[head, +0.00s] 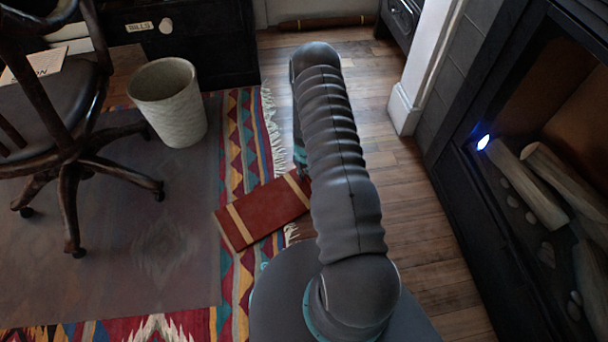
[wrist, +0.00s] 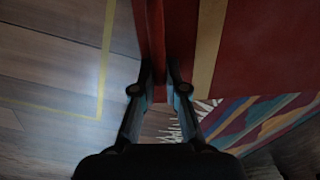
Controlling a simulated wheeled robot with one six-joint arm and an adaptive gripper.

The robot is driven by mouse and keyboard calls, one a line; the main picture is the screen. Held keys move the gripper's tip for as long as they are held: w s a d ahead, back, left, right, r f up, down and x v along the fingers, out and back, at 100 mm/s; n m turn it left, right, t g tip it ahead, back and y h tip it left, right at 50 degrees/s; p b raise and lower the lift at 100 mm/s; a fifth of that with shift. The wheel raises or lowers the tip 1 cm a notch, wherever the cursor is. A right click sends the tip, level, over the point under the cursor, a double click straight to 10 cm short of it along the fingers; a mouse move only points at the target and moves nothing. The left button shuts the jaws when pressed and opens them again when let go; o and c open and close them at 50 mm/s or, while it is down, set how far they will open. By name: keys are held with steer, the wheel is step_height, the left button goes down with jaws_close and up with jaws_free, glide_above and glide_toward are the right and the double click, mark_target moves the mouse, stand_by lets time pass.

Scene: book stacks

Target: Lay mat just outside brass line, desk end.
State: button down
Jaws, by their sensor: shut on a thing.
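The mat (head: 262,212) is dark red with tan stripes across it. In the head view it extends left from behind my arm, over the patterned rug's fringed edge; I cannot tell whether it touches the floor. In the wrist view, my gripper (wrist: 161,80) is shut on a red edge of the mat (wrist: 262,45). In the head view the gripper is mostly hidden behind my arm. A thin yellow brass line (wrist: 104,60) runs along the wood floor left of the gripper in the wrist view and turns a corner leftward. I cannot make out the line in the head view.
A patterned rug (head: 231,277) lies at left under a grey chair mat (head: 110,275), a swivel chair (head: 68,165) and a pale wastebasket (head: 168,102). A dark fireplace (head: 500,200) stands at right. Bare wood floor (head: 405,200) lies between my arm and the fireplace.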

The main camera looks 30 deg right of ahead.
steer(key=c, duration=1.2)
jaws_free()
